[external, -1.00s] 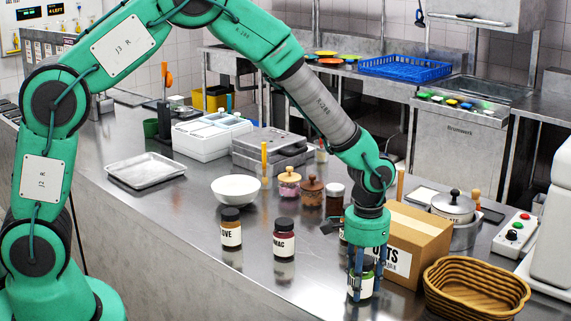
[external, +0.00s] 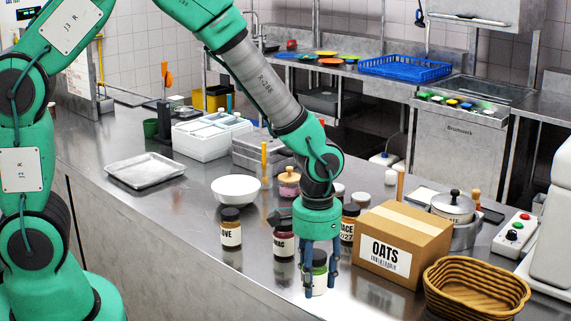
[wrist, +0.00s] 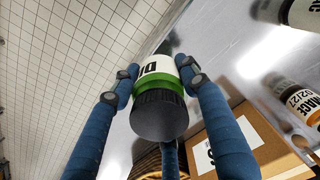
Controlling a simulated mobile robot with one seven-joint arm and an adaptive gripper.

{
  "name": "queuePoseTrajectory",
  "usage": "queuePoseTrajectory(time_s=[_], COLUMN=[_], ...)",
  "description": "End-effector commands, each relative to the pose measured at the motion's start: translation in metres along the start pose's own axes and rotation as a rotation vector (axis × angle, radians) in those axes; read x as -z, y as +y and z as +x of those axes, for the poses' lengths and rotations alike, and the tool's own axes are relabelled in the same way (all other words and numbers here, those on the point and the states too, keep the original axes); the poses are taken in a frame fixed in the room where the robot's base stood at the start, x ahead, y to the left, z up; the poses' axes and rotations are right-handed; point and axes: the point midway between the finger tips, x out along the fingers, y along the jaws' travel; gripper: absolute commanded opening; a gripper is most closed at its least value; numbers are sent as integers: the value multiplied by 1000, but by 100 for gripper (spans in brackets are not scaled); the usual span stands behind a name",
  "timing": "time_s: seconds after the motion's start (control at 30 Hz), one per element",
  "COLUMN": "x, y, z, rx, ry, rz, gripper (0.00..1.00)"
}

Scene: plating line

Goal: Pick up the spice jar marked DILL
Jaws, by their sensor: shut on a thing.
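The DILL jar has a dark lid, green contents and a white label; it shows in the external view (external: 319,274). In the wrist view the jar (wrist: 160,98) shows its lid towards me and the letters "DI" on its label. My gripper (external: 320,284) is shut on this jar, with blue fingers on both sides of it; the fingers also show in the wrist view (wrist: 159,78). The jar is over the front part of the steel counter; its gap to the counter is hard to judge.
Jars ending in "OVE" (external: 231,232) and "MAC" (external: 283,246) stand left of my gripper. A MACE jar (external: 348,229) stands behind it. An OATS box (external: 392,250) and a wicker basket (external: 475,290) are on the right. The counter's front left is clear.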

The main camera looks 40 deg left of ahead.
Motion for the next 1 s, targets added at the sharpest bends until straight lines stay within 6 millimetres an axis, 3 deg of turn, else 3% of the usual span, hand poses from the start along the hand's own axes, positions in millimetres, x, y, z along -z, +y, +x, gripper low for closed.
queuePoseTrajectory(time_s=[0.2, 0.4, 1.0], x=[-26, -37, -39], y=[-8, -11, -11], z=[-3, -4, -4], rx=[0, 0, 0], ry=[1, 1, 1], rz=[0, 0, 0], gripper=[10, 10, 10])
